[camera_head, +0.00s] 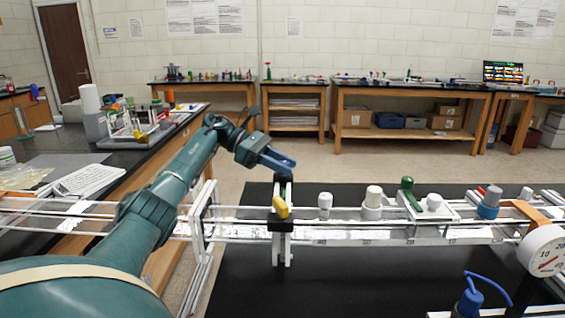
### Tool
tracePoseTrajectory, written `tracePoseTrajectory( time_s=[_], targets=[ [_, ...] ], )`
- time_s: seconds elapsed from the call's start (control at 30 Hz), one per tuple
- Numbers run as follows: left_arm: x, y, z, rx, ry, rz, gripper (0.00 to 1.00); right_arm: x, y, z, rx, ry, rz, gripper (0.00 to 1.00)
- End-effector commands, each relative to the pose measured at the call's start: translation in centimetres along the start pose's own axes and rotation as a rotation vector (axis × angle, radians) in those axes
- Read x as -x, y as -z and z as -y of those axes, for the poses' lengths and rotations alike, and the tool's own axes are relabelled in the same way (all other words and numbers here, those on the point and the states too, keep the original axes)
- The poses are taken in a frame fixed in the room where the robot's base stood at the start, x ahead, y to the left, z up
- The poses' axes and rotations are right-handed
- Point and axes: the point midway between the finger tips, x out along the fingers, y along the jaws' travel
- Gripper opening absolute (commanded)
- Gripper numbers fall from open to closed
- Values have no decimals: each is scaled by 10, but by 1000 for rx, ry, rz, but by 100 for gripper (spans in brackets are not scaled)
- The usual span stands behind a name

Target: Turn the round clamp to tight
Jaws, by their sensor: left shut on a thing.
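The likely round clamp (281,222) sits on the long pale extrusion frame, left of the middle of the head view. It has a dark body, a yellow part (281,206) on its front and white legs below. My left gripper (284,168) reaches in from the left, with its blue fingers at the top of the clamp. It is shut on the dark upper part of the clamp. The fingers hide part of that contact, and the clamp's exact turn angle cannot be read. My right gripper is not in view.
On the frame (340,232) to the right stand a white knob (325,201), a white cylinder (373,197), a green lever (408,187) and a blue-based fitting (489,205). A dial gauge (544,252) is at far right. The black mat (370,282) is mostly clear.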

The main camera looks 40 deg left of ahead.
Motion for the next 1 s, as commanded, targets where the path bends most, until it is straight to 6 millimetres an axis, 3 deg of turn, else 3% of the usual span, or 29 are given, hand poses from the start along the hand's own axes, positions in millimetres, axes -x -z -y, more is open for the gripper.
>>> tracePoseTrajectory(
  time_s=[0.73, 0.77, 1.0],
  targets=[
    [0, 1, 0, -26, 61, -2, 7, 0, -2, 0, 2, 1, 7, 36],
    [0, 1, 0, -26, 61, -2, 33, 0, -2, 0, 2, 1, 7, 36],
    [0, 0, 0, -25, 61, -2, 52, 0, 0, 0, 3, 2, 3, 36]
  ],
)
